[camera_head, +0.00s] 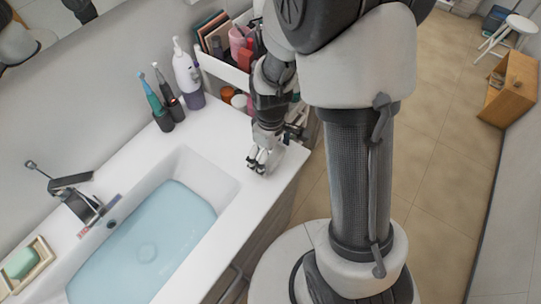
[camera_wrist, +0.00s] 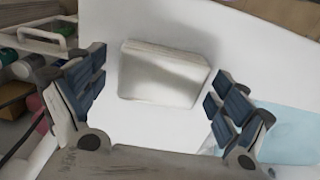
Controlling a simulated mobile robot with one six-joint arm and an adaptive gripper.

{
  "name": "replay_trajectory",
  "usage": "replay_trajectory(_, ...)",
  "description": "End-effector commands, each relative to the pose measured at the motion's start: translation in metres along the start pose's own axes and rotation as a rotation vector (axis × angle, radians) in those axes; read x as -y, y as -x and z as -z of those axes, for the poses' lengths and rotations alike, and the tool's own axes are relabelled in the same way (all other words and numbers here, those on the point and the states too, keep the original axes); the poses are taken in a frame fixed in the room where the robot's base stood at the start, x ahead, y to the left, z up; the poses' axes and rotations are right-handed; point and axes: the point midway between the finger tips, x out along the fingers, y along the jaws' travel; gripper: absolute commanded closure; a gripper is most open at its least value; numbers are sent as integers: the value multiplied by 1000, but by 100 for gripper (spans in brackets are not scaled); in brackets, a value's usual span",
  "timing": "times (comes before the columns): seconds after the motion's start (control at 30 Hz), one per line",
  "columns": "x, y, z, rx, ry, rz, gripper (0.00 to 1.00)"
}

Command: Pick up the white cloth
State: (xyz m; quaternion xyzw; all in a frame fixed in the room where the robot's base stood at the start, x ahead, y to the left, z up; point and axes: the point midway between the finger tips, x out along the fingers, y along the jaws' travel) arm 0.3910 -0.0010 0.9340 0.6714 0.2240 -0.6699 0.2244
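The white cloth (camera_wrist: 163,73) looks like a folded, rounded rectangular pad lying on the white countertop in the wrist view. My gripper (camera_wrist: 156,80) is open, with one blue-padded finger to the left of the cloth and the other to its right. The fingers appear apart from the cloth, and I cannot tell how high they are above it. In the head view my gripper (camera_head: 262,163) points down over the counter, right of the sink, and I cannot make out the cloth there.
The sink basin (camera_head: 150,235) with bluish water lies left of my gripper. Toothbrush holders (camera_head: 168,113) and a white and purple bottle (camera_head: 188,77) stand along the wall. A cart (camera_head: 226,70) with cosmetics stands behind my arm. The counter's front edge is close to my gripper.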

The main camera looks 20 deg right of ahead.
Motion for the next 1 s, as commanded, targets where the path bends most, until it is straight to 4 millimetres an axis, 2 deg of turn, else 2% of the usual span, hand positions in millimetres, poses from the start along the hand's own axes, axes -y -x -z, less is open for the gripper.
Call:
replay_trajectory(0.07,0,0,0,0,0,0,17)
replay_trajectory(0.57,0,0,0,0,0,0,50)
replay_trajectory(0.83,0,2,0,0,0,0,50)
replay_trajectory(1.0,0,15,1,-2,0,-2,50)
